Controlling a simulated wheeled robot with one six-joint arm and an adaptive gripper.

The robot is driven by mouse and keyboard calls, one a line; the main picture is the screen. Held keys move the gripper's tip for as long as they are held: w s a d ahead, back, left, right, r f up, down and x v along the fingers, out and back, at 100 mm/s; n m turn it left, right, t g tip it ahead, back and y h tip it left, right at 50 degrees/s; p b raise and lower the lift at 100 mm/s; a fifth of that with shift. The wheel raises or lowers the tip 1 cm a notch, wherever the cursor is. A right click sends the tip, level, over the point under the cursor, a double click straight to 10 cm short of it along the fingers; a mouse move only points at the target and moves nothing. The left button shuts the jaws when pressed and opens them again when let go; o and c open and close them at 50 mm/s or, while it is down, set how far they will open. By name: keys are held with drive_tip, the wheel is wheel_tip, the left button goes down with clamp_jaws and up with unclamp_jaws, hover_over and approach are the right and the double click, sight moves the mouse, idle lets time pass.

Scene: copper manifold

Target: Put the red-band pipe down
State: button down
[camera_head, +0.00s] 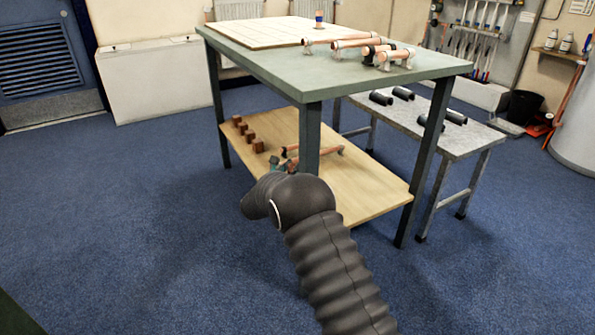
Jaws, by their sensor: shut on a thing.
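A copper pipe (324,150) with reddish parts shows at the lower wooden shelf (365,200) of the green-topped table, just beyond my arm. I take it to be the red-band pipe; a table leg crosses in front of it and its band is too small to make out clearly. My gripper (283,166) is at the shelf, mostly hidden behind my dark wrist. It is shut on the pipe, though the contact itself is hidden. I cannot tell whether the pipe touches the shelf or is held just above it.
Several brown blocks (248,134) stand in a row on the shelf's left side. The green tabletop (270,50) overhead carries copper pipes (350,42) and a pale board (262,32). A grey bench (440,135) with black tubes stands to the right. The shelf's front right is clear.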

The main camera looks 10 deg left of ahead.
drive_tip(key=shift+w+d+f+b, duration=0.1)
drive_tip(key=shift+w+f+b, duration=0.1)
drive_tip(key=shift+w+f, duration=1.05)
drive_tip(key=shift+w+d+f+b, duration=0.1)
drive_tip(key=shift+w+f+b, duration=0.05)
drive_tip(key=shift+w+f, duration=1.15)
drive_tip(key=shift+w+d+f+b, duration=0.1)
drive_tip(key=shift+w+f+b, duration=0.1)
drive_tip(key=shift+w+f, duration=1.05)
drive_tip(key=shift+s+f, duration=0.3)
drive_tip(key=shift+f+b, duration=0.2)
drive_tip(key=shift+b, duration=0.1)
drive_tip(key=c, duration=0.9)
unclamp_jaws()
drive_tip(key=shift+r, duration=0.1)
drive_tip(key=shift+r+p, duration=0.15)
drive_tip(key=shift+p, duration=0.2)
drive_tip(key=v, duration=1.2)
drive_tip(key=shift+p, duration=0.4)
